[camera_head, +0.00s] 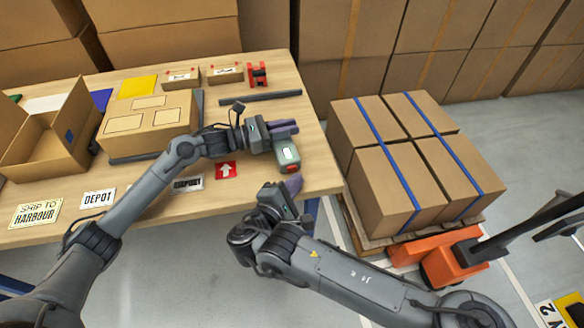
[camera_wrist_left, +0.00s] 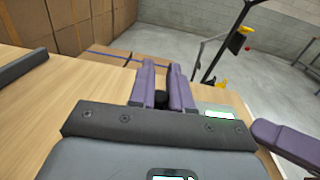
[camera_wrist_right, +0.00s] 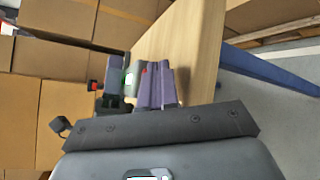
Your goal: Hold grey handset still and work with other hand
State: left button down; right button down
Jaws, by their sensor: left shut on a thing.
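The grey handset (camera_head: 286,152), with a lit pale-green screen and a red end, is near the table's right edge. My left gripper (camera_head: 284,128) is shut on its dark grip part, which shows between the purple fingers in the left wrist view (camera_wrist_left: 161,99). The handset's screen shows just right of those fingers. My right gripper (camera_head: 293,185) is at the table's front right corner, close to the handset's red end. Its purple fingers are together in the right wrist view (camera_wrist_right: 154,88), with the handset (camera_wrist_right: 131,80) behind them. Whether they touch it is hidden.
A closed carton (camera_head: 148,122) and an open carton (camera_head: 52,140) stand on the table (camera_head: 250,190). Several labels lie along its front, including a red arrow label (camera_head: 226,170). A dark bar (camera_head: 260,97) lies behind my left gripper. Strapped cartons (camera_head: 385,185) on a pallet stand right.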

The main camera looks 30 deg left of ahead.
jog(key=shift+w+a, duration=0.1)
jog(key=shift+a, duration=0.05)
dwell(0.4)
jog(key=shift+w+a, duration=0.2)
jog(key=shift+w+a, duration=0.2)
dwell(0.8)
jog(key=shift+s+d, duration=0.5)
jog(key=shift+d, duration=0.05)
dwell(0.4)
jog(key=s+d, duration=0.4)
jog(key=shift+d, duration=0.25)
dwell(0.4)
